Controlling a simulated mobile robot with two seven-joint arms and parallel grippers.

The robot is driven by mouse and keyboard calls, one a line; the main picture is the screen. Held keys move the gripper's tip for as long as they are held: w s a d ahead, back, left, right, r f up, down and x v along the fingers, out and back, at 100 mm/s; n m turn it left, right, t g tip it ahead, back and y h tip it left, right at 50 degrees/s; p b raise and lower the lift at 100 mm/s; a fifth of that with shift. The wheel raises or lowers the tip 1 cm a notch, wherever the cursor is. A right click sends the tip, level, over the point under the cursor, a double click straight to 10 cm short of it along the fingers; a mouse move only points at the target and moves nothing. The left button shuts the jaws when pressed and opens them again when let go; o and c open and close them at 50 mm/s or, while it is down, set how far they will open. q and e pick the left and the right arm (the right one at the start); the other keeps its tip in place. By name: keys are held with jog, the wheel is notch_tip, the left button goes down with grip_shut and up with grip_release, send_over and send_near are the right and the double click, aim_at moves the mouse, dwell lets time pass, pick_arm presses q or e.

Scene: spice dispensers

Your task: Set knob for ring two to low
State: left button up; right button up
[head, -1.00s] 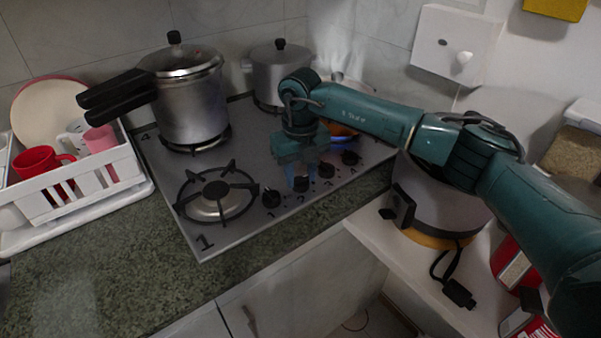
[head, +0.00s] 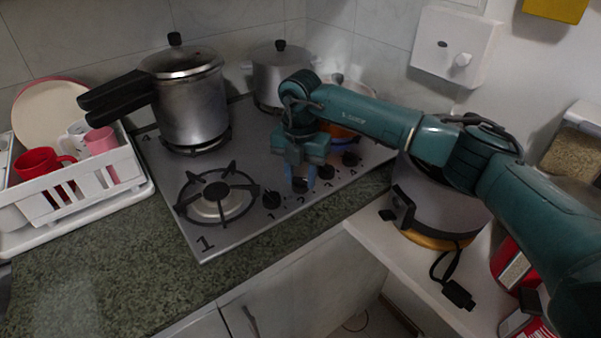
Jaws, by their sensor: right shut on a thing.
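The stovetop (head: 235,245) has a row of black knobs along its front right side. Knob two (head: 300,186) sits between knob one (head: 271,198) and knob three (head: 326,172). My right gripper (head: 301,179) points down at knob two and is shut on it, its fingers partly covering the knob. The number 2 is marked on the stovetop beside it. The knob's exact angle is too small to tell. My left gripper is not in view.
A pressure cooker (head: 190,105) and a smaller pot (head: 268,80) stand on the rear burners. The front left burner (head: 217,197) is bare. An orange pan shows partly behind my right arm. A white dish rack (head: 90,190) stands left. The granite counter in front is clear.

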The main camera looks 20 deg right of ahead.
aim_at(301, 179)
jog(key=shift+r+m, duration=0.1)
jog(key=shift+m, duration=0.3)
jog(key=o, duration=1)
pick_arm(q)
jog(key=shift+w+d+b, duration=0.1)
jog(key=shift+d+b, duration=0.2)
jog(key=shift+b, duration=0.4)
pick_arm(e)
notch_tip(301, 179, up, 13)
jog(key=shift+r, duration=0.1)
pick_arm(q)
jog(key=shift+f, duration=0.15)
pick_arm(e)
jog(key=shift+s, duration=0.1)
